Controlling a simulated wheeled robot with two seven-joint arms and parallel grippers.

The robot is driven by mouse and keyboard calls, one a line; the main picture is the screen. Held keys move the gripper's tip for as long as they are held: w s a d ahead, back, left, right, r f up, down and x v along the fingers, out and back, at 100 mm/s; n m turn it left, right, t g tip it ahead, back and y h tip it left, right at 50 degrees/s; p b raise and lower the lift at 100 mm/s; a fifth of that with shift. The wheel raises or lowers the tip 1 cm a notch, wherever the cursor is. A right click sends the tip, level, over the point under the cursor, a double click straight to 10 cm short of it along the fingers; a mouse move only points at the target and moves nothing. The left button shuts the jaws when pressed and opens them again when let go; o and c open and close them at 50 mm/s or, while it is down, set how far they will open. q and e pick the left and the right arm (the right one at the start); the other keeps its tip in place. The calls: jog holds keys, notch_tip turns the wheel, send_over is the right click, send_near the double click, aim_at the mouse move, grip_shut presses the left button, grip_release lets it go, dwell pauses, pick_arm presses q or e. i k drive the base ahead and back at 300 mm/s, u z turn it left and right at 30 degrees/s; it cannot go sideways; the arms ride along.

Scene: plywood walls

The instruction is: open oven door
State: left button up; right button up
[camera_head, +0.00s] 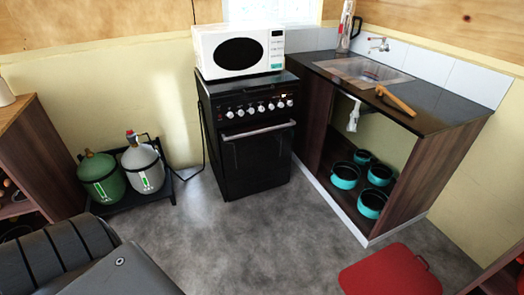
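The black oven (250,135) stands against the back wall in the middle of the view. Its door (258,163) looks closed. A horizontal silver handle (257,131) runs across the top of the door, below a row of several knobs. Neither of my grippers shows in the head view, and nothing touches the handle.
A white microwave (240,48) sits on the oven. Two gas bottles, one green (101,178) and one grey (143,167), stand left of it. A sink counter (410,110) with teal pots below adjoins the right. A red seat (390,272) is front right. The grey floor (240,225) before the oven is clear.

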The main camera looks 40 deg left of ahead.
aim_at(248, 149)
jog(key=z, duration=0.05)
jog(key=i, duration=1.85)
jog(key=u, duration=0.45)
